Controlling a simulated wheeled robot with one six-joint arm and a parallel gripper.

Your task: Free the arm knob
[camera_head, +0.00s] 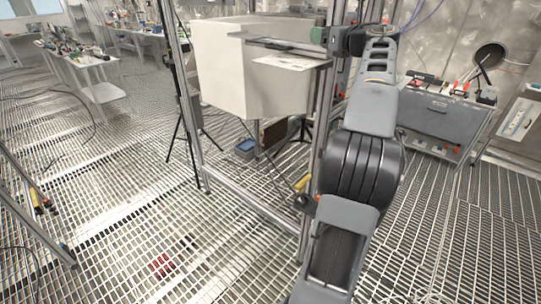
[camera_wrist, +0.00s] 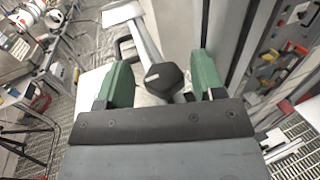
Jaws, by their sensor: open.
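A black faceted knob (camera_wrist: 163,80) shows in the wrist view at the end of a pale metal bar (camera_wrist: 146,42). My gripper (camera_wrist: 161,62) is open, with one green finger on each side of the knob and a visible gap to both. The fingers do not close on it. In the head view my gripper (camera_head: 318,36) is at the upper middle, beside the metal post and the bracket on the white box (camera_head: 222,72). The knob itself is hidden or too small to tell there.
An upright metal frame (camera_head: 186,95) stands around the white box. A lower rail (camera_head: 250,207) crosses near the floor. A grey case (camera_head: 440,113) with tools stands at the right, and a white table (camera_head: 88,62) at the back left. The grating floor at the left front is mostly clear.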

